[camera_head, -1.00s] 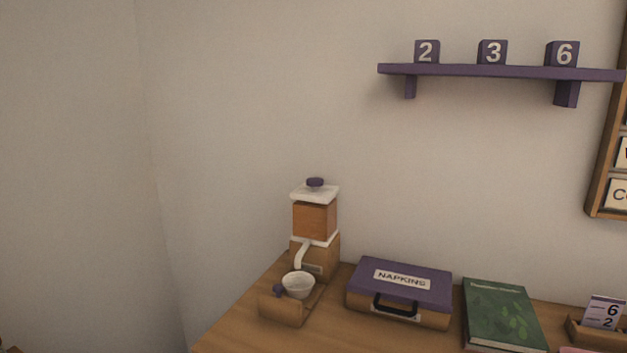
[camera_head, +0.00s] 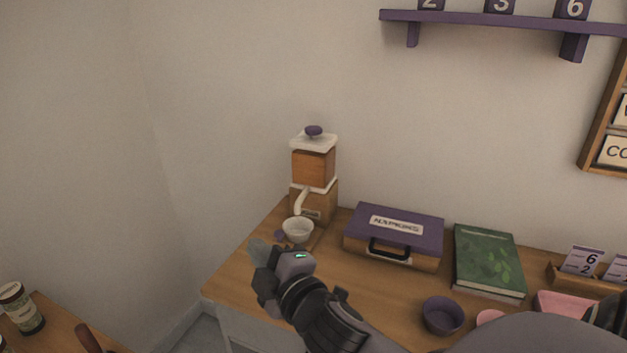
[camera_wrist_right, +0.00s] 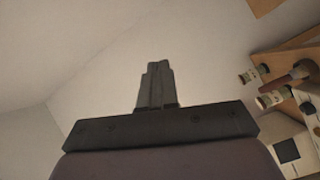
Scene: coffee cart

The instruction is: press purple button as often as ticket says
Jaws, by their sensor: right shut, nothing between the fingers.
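The dispenser (camera_head: 313,168) stands at the back left of the counter. A purple knob (camera_head: 313,131) tops its white lid, and a small purple button (camera_head: 279,235) shows low beside the white cup (camera_head: 298,231). My right gripper (camera_head: 258,248) is shut and empty, in front of and slightly left of that button in the head view; whether it touches anything is unclear. In the right wrist view the shut fingers (camera_wrist_right: 157,68) show only wall beyond them. A ticket (camera_head: 582,261) in a wooden holder at the right shows a 6 above a 2. My left gripper is out of view.
A purple shelf (camera_head: 480,19) with number blocks is above. A jar (camera_head: 20,308) stands on another surface at lower left.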

